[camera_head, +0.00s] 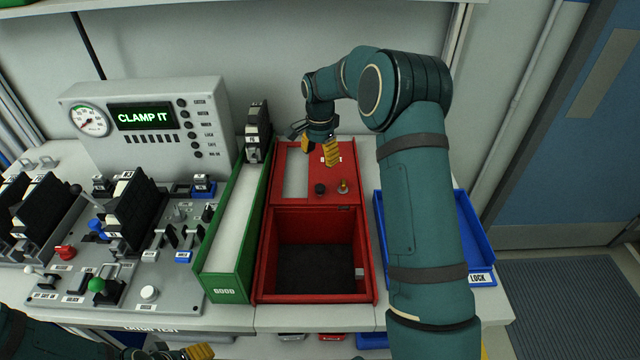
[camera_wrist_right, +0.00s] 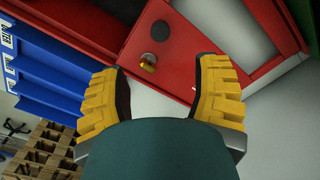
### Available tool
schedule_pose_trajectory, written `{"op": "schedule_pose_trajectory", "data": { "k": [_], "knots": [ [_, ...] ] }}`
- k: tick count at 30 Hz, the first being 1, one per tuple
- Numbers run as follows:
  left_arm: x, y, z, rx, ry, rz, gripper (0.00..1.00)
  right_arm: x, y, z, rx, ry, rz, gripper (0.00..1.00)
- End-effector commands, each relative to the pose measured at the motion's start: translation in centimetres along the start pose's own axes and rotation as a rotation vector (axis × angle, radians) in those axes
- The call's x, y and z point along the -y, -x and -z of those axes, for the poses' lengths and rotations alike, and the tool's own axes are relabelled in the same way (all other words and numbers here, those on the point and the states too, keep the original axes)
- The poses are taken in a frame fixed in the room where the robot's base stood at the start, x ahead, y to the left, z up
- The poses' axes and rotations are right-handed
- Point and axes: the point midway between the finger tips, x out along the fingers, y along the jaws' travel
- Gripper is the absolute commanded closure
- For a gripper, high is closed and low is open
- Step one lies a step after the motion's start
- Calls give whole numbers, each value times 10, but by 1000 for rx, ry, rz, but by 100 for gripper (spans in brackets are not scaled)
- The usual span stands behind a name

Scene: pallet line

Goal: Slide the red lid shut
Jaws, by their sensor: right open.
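The red box (camera_head: 262,265) stands on the bench with its front compartment open and a dark floor showing. My left gripper (camera_head: 180,353) is cut off at the bottom edge.
A green bin (camera_head: 227,285) stands close left of the box, and a blue tray (camera_head: 478,240) is at right, partly behind my right arm.

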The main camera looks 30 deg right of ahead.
Motion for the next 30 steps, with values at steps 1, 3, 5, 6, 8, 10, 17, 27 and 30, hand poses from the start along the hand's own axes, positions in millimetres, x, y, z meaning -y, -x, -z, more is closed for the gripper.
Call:
{"op": "schedule_pose_trajectory", "data": {
  "k": [1, 3, 5, 6, 8, 10, 17, 27, 30],
  "knots": [
    [1, -1, 0, 0, 0, 0, 37, -1, -10, 0, 2, 0, -3, 37],
    [1, -2, 0, 1, 0, 0, 37, -1, -23, 0, 2, 0, -4, 37],
    [1, -3, -1, 1, 0, 0, 37, -1, -36, 0, 2, 1, -5, 37],
    [1, -4, -1, 1, 0, 0, 37, -1, -43, 0, 2, 1, -4, 37],
    [2, -5, -1, 2, -1, 0, 37, -1, -55, 0, 2, 0, -4, 37],
    [2, -5, -2, 3, -1, 0, 37, -1, -69, 0, 2, -1, -3, 37],
    [2, -7, -3, 5, -2, 0, 37, -1, -106, 0, 1, 0, -2, 37],
    [2, -8, -3, 6, -2, 0, 37, 0, -124, 0, 0, 0, 0, 37],
    [2, -8, -3, 6, -2, 0, 37, 0, -123, 0, 0, 0, 0, 37]
  ]
}}
